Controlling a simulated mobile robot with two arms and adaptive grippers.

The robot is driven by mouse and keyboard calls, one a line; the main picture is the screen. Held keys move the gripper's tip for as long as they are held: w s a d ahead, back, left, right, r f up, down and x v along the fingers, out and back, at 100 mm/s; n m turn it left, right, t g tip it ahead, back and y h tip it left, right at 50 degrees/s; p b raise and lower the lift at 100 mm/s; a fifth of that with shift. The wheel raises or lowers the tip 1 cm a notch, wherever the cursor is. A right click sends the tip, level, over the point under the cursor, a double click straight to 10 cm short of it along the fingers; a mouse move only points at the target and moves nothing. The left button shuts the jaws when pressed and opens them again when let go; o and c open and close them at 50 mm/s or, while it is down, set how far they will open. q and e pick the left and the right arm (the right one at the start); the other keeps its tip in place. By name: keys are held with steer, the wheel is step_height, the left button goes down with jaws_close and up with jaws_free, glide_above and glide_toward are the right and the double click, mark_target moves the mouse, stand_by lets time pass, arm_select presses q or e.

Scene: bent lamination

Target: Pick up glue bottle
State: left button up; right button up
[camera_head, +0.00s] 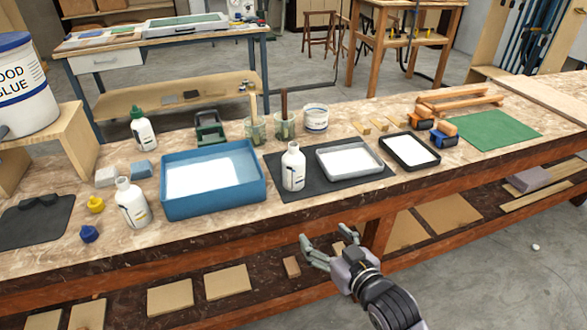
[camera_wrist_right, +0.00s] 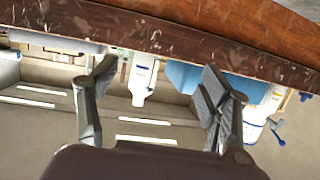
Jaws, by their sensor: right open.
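Several white glue bottles stand on the workbench in the head view. One glue bottle (camera_head: 293,168) stands upright on a dark mat, another (camera_head: 132,204) stands left of the blue tray, and a green-capped bottle (camera_head: 144,132) stands farther back. My right gripper (camera_head: 322,240) is open and empty in front of the bench edge, apart from the bottles. In the right wrist view my right gripper's fingers (camera_wrist_right: 160,80) are spread, and a white bottle (camera_wrist_right: 143,80) shows upside down beyond the gap between them. My left gripper is not in view.
A blue tray (camera_head: 254,180) stands beside the mat bottle on the left; a grey tray (camera_head: 378,166) is on its right. Cups with brushes (camera_head: 256,130) stand behind. The workbench edge (camera_head: 225,234) lies between my right gripper and the bottles. A large wood-glue bucket (camera_head: 25,95) is at left.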

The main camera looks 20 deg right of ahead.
mark_target(299, 174)
steer(key=w+r+t, duration=0.3)
steer(key=r, duration=0.2)
steer(key=shift+y, duration=0.4)
steer(key=w, duration=0.8)
steer(key=w+a, duration=0.1)
steer(key=w, duration=0.3)
steer(key=shift+r, duration=0.1)
steer(key=w, duration=0.4)
steer(key=shift+p, duration=0.4)
steer(key=shift+w+a, duration=0.15)
steer(key=shift+w, duration=0.4)
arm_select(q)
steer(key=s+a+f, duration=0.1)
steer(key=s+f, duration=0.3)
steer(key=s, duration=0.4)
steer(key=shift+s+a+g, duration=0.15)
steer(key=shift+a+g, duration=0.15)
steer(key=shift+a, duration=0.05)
arm_select(e)
steer(key=shift+c, duration=0.2)
steer(key=c, duration=1.4)
